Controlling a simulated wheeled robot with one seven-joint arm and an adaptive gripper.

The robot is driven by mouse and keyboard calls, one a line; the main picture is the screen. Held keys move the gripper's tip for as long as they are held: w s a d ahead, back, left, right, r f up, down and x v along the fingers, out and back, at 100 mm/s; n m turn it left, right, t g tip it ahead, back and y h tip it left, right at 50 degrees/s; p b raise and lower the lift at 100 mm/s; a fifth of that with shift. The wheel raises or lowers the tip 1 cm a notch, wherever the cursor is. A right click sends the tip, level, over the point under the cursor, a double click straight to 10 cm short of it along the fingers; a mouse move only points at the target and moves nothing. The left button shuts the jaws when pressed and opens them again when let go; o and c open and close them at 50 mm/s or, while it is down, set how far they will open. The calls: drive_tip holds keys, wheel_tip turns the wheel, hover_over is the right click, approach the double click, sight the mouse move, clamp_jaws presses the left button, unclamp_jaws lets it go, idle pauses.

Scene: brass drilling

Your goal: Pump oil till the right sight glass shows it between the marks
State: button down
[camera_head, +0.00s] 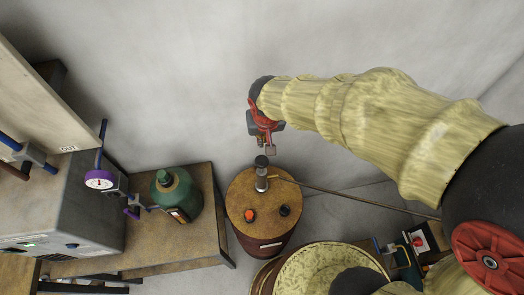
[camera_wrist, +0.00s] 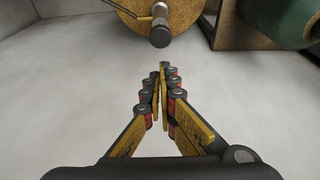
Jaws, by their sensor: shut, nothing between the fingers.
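In the head view a round brown drum (camera_head: 262,222) stands on the floor with a grey hand pump (camera_head: 261,180) upright on its top. The pump's dark knob (camera_head: 262,161) is at the upper end, and a thin pipe (camera_head: 350,199) runs from the pump to the right. My gripper (camera_head: 270,150) is just above the knob in the picture. In the wrist view my gripper (camera_wrist: 162,70) is shut and empty, its fingertips pointing toward the knob (camera_wrist: 160,36), with a visible gap between them. I cannot make out the right sight glass or its marks.
A green bottle (camera_head: 176,194) stands on a brown bench (camera_head: 214,235) left of the drum. A grey machine with a dial gauge (camera_head: 99,180) is further left. An orange cap (camera_head: 250,215) and a black cap (camera_head: 285,211) sit on the drum top. A patterned round container (camera_head: 300,275) is in front.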

hover_over(262, 159)
drive_tip(key=f, duration=1.2)
drive_tip(key=shift+w+f, duration=0.15)
drive_tip(key=shift+w, duration=0.05)
drive_tip(key=shift+f, duration=0.65)
wheel_tip(262, 159, down, 5)
drive_tip(key=b, duration=0.5)
drive_tip(key=shift+f, duration=0.15)
wheel_tip(262, 159, up, 5)
drive_tip(key=p, duration=0.2)
drive_tip(key=shift+w+f+p, duration=0.15)
drive_tip(key=shift+f+p, duration=0.05)
drive_tip(key=shift+p, duration=0.2)
drive_tip(key=v, duration=0.9)
drive_tip(key=shift+s+r, duration=0.2)
drive_tip(key=shift+r, duration=0.15)
